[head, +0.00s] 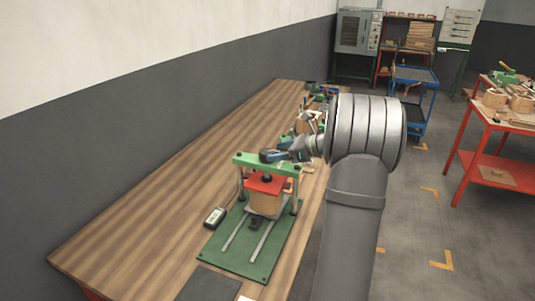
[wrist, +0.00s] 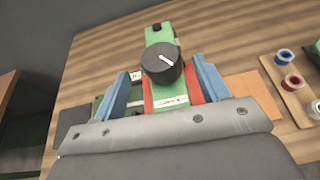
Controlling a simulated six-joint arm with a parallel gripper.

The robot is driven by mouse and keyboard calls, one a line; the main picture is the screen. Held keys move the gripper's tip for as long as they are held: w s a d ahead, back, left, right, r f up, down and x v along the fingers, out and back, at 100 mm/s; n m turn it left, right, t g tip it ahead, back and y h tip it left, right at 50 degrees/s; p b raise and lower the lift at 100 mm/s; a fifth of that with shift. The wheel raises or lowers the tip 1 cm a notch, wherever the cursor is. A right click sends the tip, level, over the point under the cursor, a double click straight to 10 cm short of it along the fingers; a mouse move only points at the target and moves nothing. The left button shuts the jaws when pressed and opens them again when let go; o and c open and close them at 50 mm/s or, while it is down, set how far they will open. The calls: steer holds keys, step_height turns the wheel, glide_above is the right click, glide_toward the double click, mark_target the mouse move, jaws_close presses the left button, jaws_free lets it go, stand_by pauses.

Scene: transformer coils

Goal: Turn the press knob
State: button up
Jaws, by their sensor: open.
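The press (head: 240,250) stands on the wooden bench, with a green base plate, a green crossbar and a red pressing plate (head: 266,183). A wooden coil block (head: 266,204) sits under the red plate. In the wrist view the black round knob (wrist: 161,66) with a white pointer line sits on the green crossbar (wrist: 160,35). My gripper (wrist: 163,84) is open, its two blue fingers apart on either side of the knob with gaps to it.
A small meter (head: 215,217) lies on the bench left of the press. Red and blue spools (wrist: 290,82) stand on a wooden strip at the right in the wrist view. More tools lie farther back on the bench (head: 150,215). Its left part is clear.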

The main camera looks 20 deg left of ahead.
mark_target(272, 152)
steer(key=x, duration=0.5)
steer(key=c, duration=1)
